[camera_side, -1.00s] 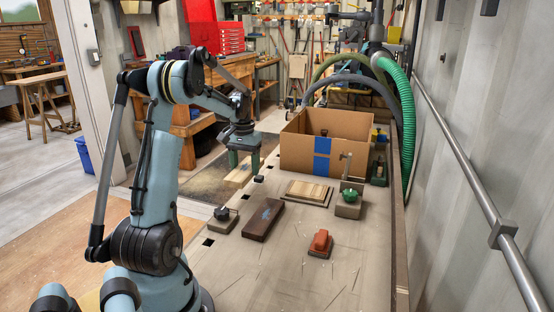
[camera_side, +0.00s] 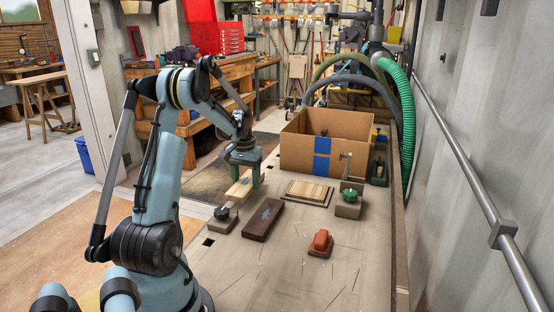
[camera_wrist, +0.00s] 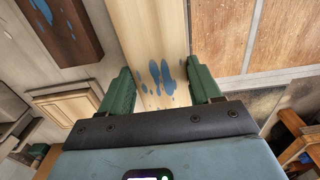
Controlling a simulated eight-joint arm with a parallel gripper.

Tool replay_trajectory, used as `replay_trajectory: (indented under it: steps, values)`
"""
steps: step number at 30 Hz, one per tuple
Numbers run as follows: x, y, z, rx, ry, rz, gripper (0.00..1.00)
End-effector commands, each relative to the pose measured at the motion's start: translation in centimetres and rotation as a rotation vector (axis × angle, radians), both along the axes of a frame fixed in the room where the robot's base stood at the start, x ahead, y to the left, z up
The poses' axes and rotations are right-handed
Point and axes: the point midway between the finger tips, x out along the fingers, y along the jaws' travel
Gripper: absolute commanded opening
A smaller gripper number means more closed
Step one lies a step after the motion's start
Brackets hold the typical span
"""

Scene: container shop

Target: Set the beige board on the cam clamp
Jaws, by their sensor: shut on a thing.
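My gripper (camera_side: 243,178) is shut on the beige board (camera_side: 238,190), a long pale plank held over the left edge of the bench. In the wrist view the beige board (camera_wrist: 148,35) has blue paint marks and lies between the green fingers of my gripper (camera_wrist: 162,88). Two grey fixtures stand on the bench: one with a black knob (camera_side: 222,214), just in front of the board, and one with a green knob and an upright lever (camera_side: 349,195), to the right. I cannot tell for certain which is the cam clamp.
A dark brown board with a blue mark (camera_side: 263,219) lies beside the black-knob fixture. A pale panel (camera_side: 308,191) lies behind it. An orange-red block (camera_side: 320,243) sits nearer. An open cardboard box (camera_side: 354,154) stands at the back. The bench front is clear.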

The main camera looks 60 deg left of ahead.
Motion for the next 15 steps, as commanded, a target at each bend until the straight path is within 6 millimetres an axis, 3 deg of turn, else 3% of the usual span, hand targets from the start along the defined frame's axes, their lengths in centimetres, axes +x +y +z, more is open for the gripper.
replay_trajectory:
  steps: [3, 4, 9, 15]
  values:
    - [-0.01, -0.01, -0.13, 0.0, 0.0, 0.0, 0.29]
    - [-0.01, -0.01, -0.14, 0.0, 0.0, 0.0, 0.65]
    - [-0.01, -0.01, -0.12, 0.0, 0.0, 0.0, 0.89]
    - [-0.01, -0.01, -0.11, 0.0, 0.0, 0.0, 0.89]
